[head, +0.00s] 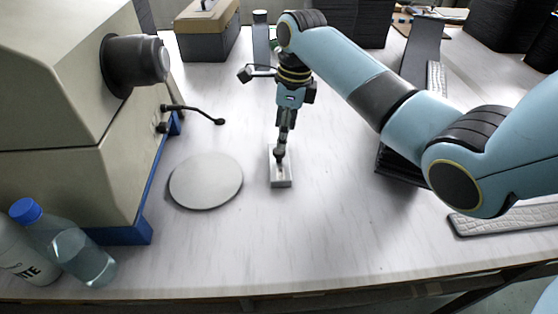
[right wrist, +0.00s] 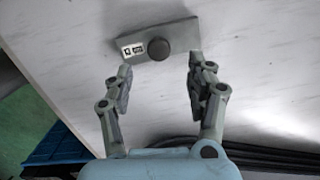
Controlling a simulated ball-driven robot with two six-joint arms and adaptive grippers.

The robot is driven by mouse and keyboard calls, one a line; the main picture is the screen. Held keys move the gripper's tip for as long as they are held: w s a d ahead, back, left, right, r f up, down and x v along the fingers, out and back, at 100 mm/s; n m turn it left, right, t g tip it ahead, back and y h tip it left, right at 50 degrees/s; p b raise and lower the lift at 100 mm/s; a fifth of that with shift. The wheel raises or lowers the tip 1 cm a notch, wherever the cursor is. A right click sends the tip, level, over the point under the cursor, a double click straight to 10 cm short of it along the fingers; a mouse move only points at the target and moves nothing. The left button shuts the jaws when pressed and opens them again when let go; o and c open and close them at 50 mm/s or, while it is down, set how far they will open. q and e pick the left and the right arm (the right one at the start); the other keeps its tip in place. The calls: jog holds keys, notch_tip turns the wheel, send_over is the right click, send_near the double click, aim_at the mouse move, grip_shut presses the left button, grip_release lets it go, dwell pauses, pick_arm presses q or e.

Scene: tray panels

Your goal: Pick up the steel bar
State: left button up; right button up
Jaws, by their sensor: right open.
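A short grey block (head: 281,183), which looks like the steel bar, lies on the white table just right of a round grey disc. In the right wrist view the bar (right wrist: 185,37) shows a dark round knob (right wrist: 158,49) near its middle and a small label to the left of the knob. My right gripper (head: 281,156) points down over the bar. In the right wrist view its two fingers (right wrist: 160,65) stand apart, short of the bar's near edge, with nothing between them. The head view does not show whether they touch the bar. My left gripper is not in view.
The flat grey disc (head: 206,181) lies left of the bar. A large beige machine (head: 65,180) stands at the left, with a water bottle (head: 75,250) before it. A toolbox (head: 208,35) stands behind. A grey textured strip (head: 505,219) lies at right. The table's front middle is clear.

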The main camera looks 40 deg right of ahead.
aim_at(279, 151)
jog(key=shift+w+f, duration=0.1)
jog(key=shift+f, duration=0.75)
jog(key=f, duration=0.3)
jog(key=a+f, duration=0.1)
jog(key=f, duration=0.1)
jog(key=shift+w+b, duration=0.25)
jog(key=shift+b, duration=0.05)
jog(key=c, duration=0.3)
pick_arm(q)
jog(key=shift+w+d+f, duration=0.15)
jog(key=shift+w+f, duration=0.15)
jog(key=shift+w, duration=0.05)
pick_arm(e)
jog(key=shift+r, duration=0.1)
grip_shut()
